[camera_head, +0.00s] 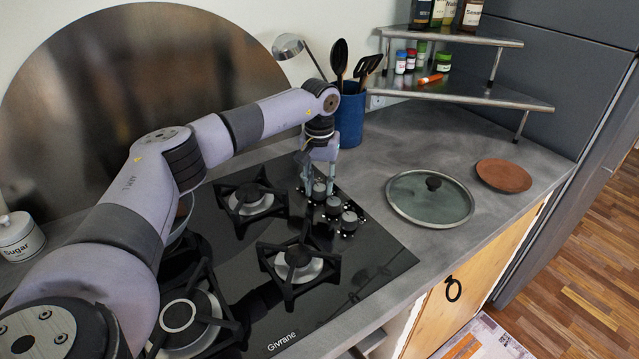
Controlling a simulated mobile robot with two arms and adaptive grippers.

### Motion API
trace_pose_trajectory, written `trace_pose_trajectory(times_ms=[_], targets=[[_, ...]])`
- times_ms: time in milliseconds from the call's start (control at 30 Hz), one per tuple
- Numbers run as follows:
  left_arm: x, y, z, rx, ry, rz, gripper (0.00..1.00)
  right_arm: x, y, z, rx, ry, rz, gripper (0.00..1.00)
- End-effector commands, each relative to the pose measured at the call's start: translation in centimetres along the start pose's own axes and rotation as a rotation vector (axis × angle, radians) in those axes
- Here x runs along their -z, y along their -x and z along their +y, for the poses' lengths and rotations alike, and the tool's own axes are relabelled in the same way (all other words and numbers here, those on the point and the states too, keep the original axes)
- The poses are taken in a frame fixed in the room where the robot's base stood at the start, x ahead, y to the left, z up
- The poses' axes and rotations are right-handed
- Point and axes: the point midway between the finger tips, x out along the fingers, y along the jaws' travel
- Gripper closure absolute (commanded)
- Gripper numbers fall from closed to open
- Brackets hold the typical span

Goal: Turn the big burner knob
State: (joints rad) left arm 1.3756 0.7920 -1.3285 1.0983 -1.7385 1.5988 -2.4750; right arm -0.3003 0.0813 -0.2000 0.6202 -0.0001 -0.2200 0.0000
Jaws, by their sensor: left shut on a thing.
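The black glass cooktop (372,262) has a row of grey round knobs along its right side. The nearest knob (349,221) and the one behind it (333,206) are uncovered. My left gripper (319,181) points down at the far end of the row, with its fingers shut on a far knob (319,190). The fingers partly hide that end of the row. I cannot tell from markings which knob belongs to the big burner. The big burner (178,316) sits at the front left, partly behind my left arm. My right gripper is not in view.
A blue utensil holder (350,117) stands close behind my left gripper. A glass lid (430,199) and a brown round board (503,176) lie on the counter to the right. A two-tier shelf (470,92) with jars stands in the corner. A sugar jar (19,237) is at far left.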

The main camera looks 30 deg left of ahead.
Motion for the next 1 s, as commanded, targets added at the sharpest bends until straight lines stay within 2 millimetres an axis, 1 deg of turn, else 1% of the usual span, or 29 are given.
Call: trace_pose_trajectory(times_ms=[300,333,467,700,800,867,967,1000], targets=[[0.0,0.1,0.0,0.0,-0.003,0.002,1.0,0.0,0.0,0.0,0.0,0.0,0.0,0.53],[0.0,0.1,0.0,0.0,-0.003,0.002,0.71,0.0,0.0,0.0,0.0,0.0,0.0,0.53],[0.0,0.1,0.0,0.0,-0.002,0.001,0.63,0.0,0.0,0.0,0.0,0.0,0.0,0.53],[0.0,0.0,0.0,0.0,-0.002,0.001,0.63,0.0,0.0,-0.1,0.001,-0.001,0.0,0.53],[0.0,0.3,0.0,0.0,-0.001,0.001,0.63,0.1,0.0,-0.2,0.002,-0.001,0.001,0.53],[0.1,0.9,0.0,-0.001,-0.001,0.002,0.63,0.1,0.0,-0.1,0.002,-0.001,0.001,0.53],[0.1,2.4,0.0,-0.002,-0.001,0.004,0.63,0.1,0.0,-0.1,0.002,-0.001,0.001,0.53],[0.1,3.3,0.0,-0.001,-0.001,0.005,0.63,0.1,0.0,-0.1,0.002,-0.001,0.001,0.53]])
